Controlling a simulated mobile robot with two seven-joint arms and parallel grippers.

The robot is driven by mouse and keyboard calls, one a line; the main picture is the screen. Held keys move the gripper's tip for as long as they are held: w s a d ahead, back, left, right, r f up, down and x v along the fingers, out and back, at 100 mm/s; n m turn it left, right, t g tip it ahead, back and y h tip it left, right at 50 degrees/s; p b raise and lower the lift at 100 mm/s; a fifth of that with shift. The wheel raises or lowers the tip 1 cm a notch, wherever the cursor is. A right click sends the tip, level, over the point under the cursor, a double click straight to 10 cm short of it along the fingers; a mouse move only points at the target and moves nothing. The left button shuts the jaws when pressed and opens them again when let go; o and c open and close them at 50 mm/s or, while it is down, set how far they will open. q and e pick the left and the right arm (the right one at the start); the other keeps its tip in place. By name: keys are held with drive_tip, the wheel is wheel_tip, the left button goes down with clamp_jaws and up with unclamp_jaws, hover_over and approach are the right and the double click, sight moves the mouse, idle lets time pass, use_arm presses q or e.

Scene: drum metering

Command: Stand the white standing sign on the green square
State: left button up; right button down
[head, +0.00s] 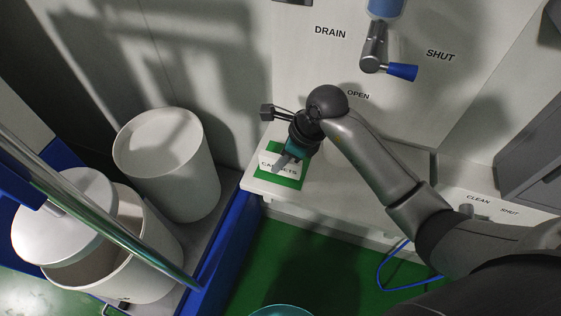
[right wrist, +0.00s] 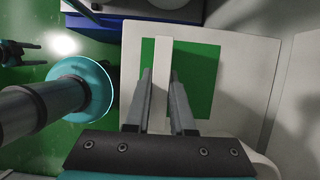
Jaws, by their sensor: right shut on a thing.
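The white standing sign (head: 277,168), with dark lettering partly covered by a finger, is in my right gripper (head: 285,162). In the right wrist view the sign (right wrist: 161,72) is a narrow white strip between the two fingers of my right gripper (right wrist: 161,100), which is shut on it. The green square (head: 291,183) lies on the white ledge, beneath and around the sign. In the right wrist view the green square (right wrist: 205,78) shows mostly right of the strip, with a sliver on its left. I cannot tell whether the sign touches it.
The white ledge (head: 259,187) meets a wall panel with a blue-handled valve (head: 401,72) above. A blue edge (head: 228,232) borders the green floor.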

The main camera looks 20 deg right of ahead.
drive_tip(key=shift+f, duration=0.25)
drive_tip(key=shift+f, duration=0.1)
drive_tip(key=shift+f, duration=0.15)
drive_tip(key=c, duration=0.8)
unclamp_jaws()
drive_tip(key=shift+o, duration=0.2)
drive_tip(key=shift+r, duration=0.25)
drive_tip(key=p+v, duration=0.2)
drive_tip(key=v, duration=1)
